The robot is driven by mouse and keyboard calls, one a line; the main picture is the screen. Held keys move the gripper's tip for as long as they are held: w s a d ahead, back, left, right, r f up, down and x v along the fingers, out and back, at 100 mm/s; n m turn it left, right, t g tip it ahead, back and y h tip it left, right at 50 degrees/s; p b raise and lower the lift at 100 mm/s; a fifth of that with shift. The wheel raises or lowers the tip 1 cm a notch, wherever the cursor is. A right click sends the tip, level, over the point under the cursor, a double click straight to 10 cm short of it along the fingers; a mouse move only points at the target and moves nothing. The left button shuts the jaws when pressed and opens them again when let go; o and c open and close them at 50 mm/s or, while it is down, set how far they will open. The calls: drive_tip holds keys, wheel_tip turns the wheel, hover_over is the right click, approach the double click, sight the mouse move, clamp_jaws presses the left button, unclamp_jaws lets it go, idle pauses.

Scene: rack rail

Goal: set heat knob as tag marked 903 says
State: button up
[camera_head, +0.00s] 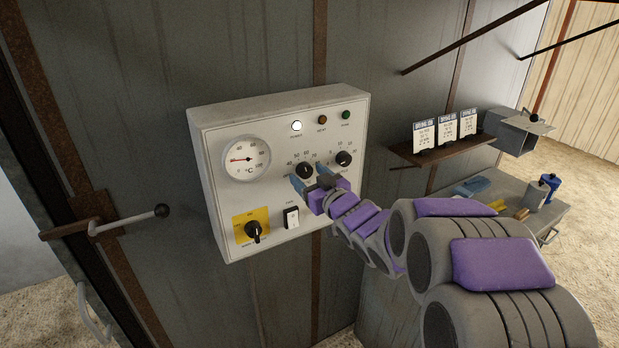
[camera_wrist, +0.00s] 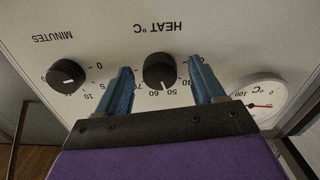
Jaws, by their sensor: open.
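The heat knob (camera_head: 305,170) is a black dial on the white control box (camera_head: 219,172), ringed by numbers. In the wrist view, which is upside down, the heat knob (camera_wrist: 159,70) has its white mark between 50 and 60. My gripper (camera_head: 309,179) is open; in the wrist view its blue fingers (camera_wrist: 160,72) stand on either side of the knob, with gaps visible. Three white tags with dark headers, the left (camera_head: 424,136), middle (camera_head: 448,131) and right (camera_head: 468,123), stand on the shelf. Their print is too small to read, so I cannot tell which is 903.
The minutes knob (camera_head: 343,158) sits right of the heat knob. A temperature gauge (camera_head: 247,159), white rocker switch (camera_head: 291,217) and yellow-backed rotary switch (camera_head: 254,230) share the panel. The tags' brown shelf (camera_head: 440,153) juts from the wall above a cluttered bench (camera_head: 500,190).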

drive_tip(key=shift+w, duration=0.2)
drive_tip(key=c, duration=1.1)
